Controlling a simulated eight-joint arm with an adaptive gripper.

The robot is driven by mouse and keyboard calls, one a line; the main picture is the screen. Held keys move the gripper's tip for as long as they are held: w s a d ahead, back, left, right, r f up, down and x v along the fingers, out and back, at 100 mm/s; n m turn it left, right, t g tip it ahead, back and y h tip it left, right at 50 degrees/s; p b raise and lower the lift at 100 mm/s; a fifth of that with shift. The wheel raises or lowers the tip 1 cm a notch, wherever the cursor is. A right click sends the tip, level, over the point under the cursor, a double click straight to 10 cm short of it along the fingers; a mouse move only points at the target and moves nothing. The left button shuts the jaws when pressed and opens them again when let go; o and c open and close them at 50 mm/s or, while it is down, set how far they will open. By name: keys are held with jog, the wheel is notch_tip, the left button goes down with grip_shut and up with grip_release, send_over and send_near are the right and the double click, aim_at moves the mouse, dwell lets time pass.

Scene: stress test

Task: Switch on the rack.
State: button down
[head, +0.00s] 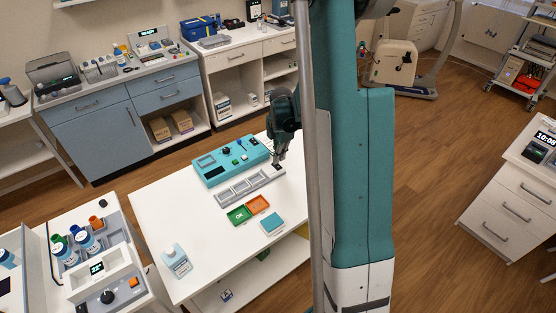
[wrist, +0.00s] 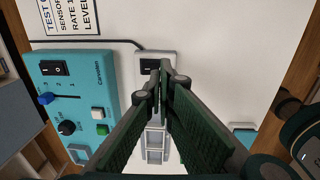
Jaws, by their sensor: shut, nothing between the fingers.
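The rack (head: 240,189) is a long light-grey block with several slots, lying on the white table in front of a teal device. A black rocker switch (wrist: 148,66) sits on a small grey plate at the rack's end in the wrist view. My gripper (head: 279,160) is over that end in the head view. In the wrist view my gripper (wrist: 167,72) is shut and empty, its dark green fingers together just beside the switch. The fingers hide part of the rack (wrist: 155,148). Whether they touch the switch, and its position, I cannot tell.
The teal device (wrist: 78,88) beside the rack has its own black rocker switch (wrist: 54,68), a blue slider, a knob and buttons.

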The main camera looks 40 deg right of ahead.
aim_at(279, 167)
notch_tip(279, 167, up, 10)
jog(key=s, duration=0.1)
jog(key=shift+s, duration=0.25)
jog(key=shift+w+r+b, duration=0.1)
jog(key=shift+w+b, duration=0.15)
jog(key=shift+b, duration=0.05)
dwell(0.5)
jog(key=shift+w+r+t+b, duration=0.25)
jog(key=shift+w+t+b, duration=0.15)
jog(key=shift+t+b, duration=0.1)
jog(key=shift+f, duration=0.15)
jog(key=shift+w+f+b, duration=0.2)
jog(key=shift+w+f, duration=0.1)
jog(key=shift+f, duration=1.95)
jog(key=shift+w+f+b, duration=0.2)
jog(key=shift+w+f, duration=0.15)
jog(key=shift+f, duration=1.95)
jog(key=shift+w+f+b, duration=0.2)
jog(key=shift+w+f, duration=0.1)
jog(key=shift+f, duration=1.95)
